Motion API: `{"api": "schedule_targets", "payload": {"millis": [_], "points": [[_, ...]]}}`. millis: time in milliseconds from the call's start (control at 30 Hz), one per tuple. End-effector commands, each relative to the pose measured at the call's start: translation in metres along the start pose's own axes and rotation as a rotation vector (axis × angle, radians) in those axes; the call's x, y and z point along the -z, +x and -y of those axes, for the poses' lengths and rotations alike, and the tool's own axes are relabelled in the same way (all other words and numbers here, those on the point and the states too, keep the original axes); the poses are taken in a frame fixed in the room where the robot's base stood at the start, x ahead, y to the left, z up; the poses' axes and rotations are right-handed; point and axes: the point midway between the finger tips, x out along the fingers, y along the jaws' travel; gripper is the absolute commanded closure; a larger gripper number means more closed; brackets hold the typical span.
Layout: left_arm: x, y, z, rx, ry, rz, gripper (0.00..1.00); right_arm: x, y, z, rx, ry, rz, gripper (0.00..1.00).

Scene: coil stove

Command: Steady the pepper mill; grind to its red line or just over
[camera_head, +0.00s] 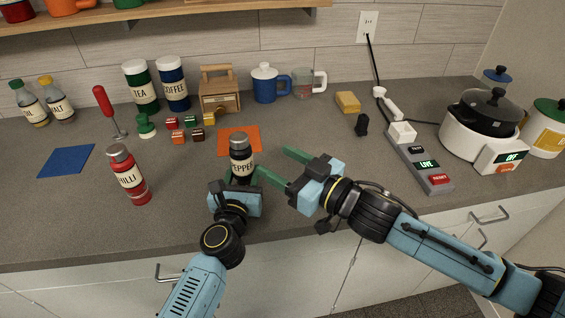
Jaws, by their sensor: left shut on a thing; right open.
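The pepper mill (241,150) is a dark, upright cylinder with a grey top and a label reading PEPPER. It stands near the counter's front, just in front of the orange mat. My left gripper (243,178) is shut on its lower part, and the fingers hide its base. My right gripper (278,165) is open and empty, just right of the mill, its green fingers pointing left toward it. I cannot make out a red line on the mill. A red chilli mill (128,175) stands apart to the left.
An orange mat (228,134) lies behind the mill, with several small labelled blocks (196,134) to its left. A blue mat (66,161) lies far left. A power strip (421,163) and a white cooker (466,140) stand right. Counter between the chilli and pepper mills is clear.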

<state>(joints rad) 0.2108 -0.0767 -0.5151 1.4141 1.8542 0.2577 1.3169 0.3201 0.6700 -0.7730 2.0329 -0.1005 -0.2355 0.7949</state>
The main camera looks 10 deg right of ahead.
Motion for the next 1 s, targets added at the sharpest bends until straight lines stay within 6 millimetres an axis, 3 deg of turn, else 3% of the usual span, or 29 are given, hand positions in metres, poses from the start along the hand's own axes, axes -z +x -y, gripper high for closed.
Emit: {"api": "schedule_targets", "payload": {"millis": [267, 500, 1000], "points": [[0.001, 0.0, 0.0, -0.001, 0.0, -0.001, 0.8, -0.001, 0.006, 0.003, 0.046, -0.005, -0.004, 0.41], [0.001, 0.0, 0.0, -0.001, 0.0, -0.001, 0.8, -0.004, 0.023, 0.006, 0.241, -0.016, -0.013, 0.41], [0.001, 0.0, 0.0, -0.001, 0.0, -0.001, 0.8, 0.001, 0.015, -0.048, 0.443, -0.003, 0.001, 0.41]]}}
